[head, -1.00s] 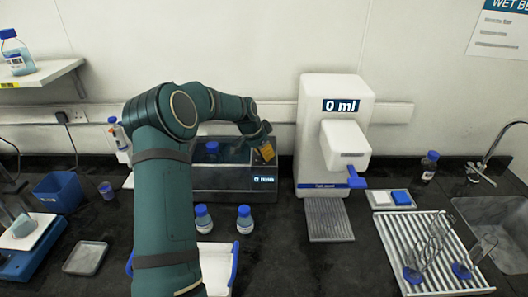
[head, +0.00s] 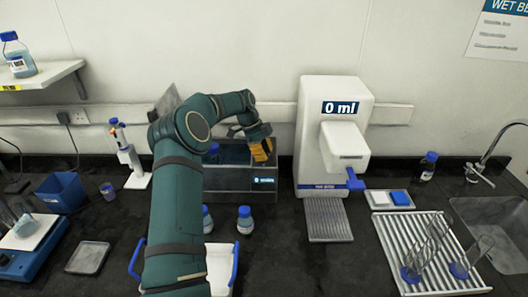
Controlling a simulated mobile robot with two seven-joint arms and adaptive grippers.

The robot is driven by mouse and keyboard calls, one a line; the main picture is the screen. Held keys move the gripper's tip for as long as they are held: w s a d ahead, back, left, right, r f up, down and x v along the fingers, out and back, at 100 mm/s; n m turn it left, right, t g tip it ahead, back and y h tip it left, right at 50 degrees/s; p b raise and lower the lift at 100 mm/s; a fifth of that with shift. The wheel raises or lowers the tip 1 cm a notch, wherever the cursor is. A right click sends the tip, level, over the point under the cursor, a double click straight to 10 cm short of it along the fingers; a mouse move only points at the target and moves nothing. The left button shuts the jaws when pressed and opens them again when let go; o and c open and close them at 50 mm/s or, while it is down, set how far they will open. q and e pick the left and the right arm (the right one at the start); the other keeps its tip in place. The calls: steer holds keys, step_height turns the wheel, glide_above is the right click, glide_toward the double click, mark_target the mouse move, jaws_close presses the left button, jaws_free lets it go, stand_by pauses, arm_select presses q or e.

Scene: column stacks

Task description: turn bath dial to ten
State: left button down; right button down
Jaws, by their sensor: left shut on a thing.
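The bath is a dark grey box (head: 216,180) against the back wall, with a small lit display (head: 264,180) low on its front right. The display is too small to read. My right gripper is out of view.
Two blue-capped bottles (head: 245,220) stand in front of the bath. A white dispenser (head: 310,150) reading "0 ml" stands close to its right. A white tray with blue handles (head: 221,268) lies partly under my left arm. A pipette stand (head: 131,165) is at left.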

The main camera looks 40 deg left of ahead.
arm_select(q)
steer(key=m+g, duration=0.1)
steer(key=m, duration=0.1)
steer(key=m+g, duration=0.1)
steer(key=m, duration=0.2)
steer(key=shift+d+f+m, duration=0.1)
steer(key=shift+f+m, duration=0.1)
steer(key=shift+m, duration=0.1)
stand_by(0.5)
steer(key=c, duration=0.7)
jaws_free()
steer(key=shift+c, duration=0.2)
steer(key=shift+r, duration=0.2)
step_height(320, 180, up, 10)
steer(key=shift+f, duration=0.1)
